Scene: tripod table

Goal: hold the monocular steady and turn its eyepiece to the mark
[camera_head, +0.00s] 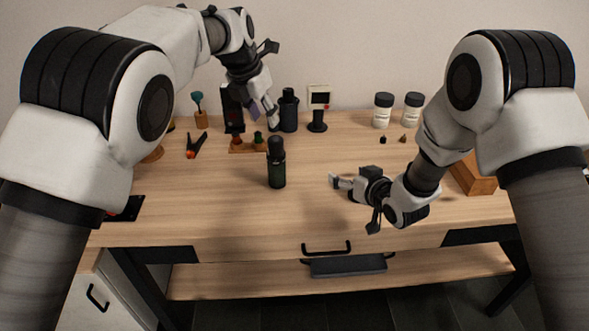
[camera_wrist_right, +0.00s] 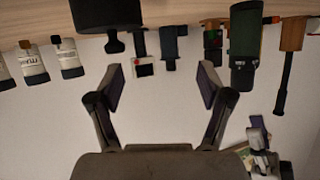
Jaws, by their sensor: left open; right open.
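The monocular (camera_head: 276,165) is a dark green and black cylinder. It stands upright on the table, left of centre, with its narrower black end up. It also shows upside down in the right wrist view (camera_wrist_right: 244,45), right of the fingers. My left gripper (camera_head: 272,115) is open and points down, above and behind the monocular, apart from it. My right gripper (camera_head: 335,181) is open low over the table, right of the monocular and not touching it. Its spread fingers (camera_wrist_right: 160,85) have nothing between them. I cannot make out a mark on the monocular.
Behind stand a dark canister (camera_head: 289,112), a small screen on a stand (camera_head: 319,103) and two white bottles (camera_head: 383,109). Pliers (camera_head: 196,146) and a wooden block with small items (camera_head: 245,147) lie left. A wooden box (camera_head: 473,178) is at right. The table front (camera_head: 235,215) is clear.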

